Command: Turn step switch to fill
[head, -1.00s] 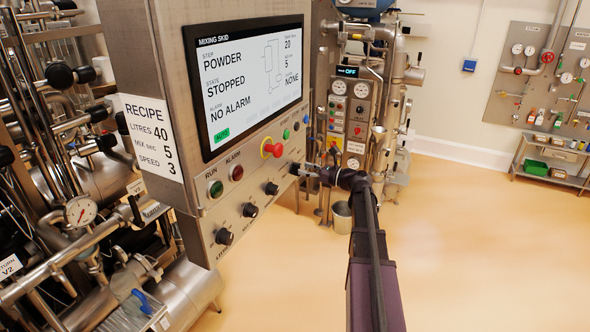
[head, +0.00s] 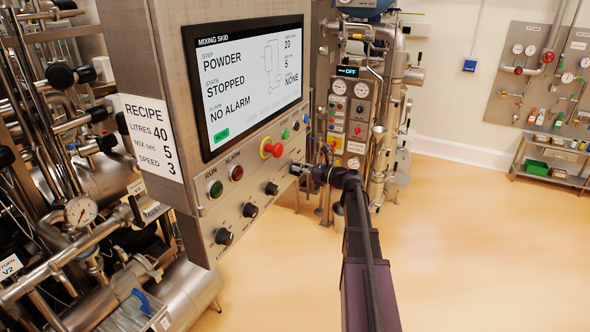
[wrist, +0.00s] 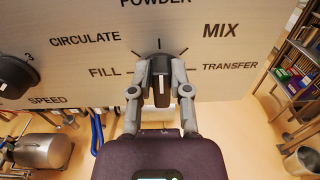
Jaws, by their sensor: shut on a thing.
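The step switch (wrist: 161,88) is a black knob on the steel panel in the wrist view. My gripper (wrist: 161,72) is shut on the knob, one finger on each side. In the head view my gripper (head: 302,169) reaches the panel's lower right corner and mostly hides the knob. The screen (head: 250,78) reads step POWDER, state STOPPED, NO ALARM.
Other black knobs (head: 250,210) sit left of the switch along the panel's lower face. A red stop button (head: 271,148) and RUN and ALARM lamps are above them. A recipe sign (head: 150,136) hangs at left. Open floor lies to the right.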

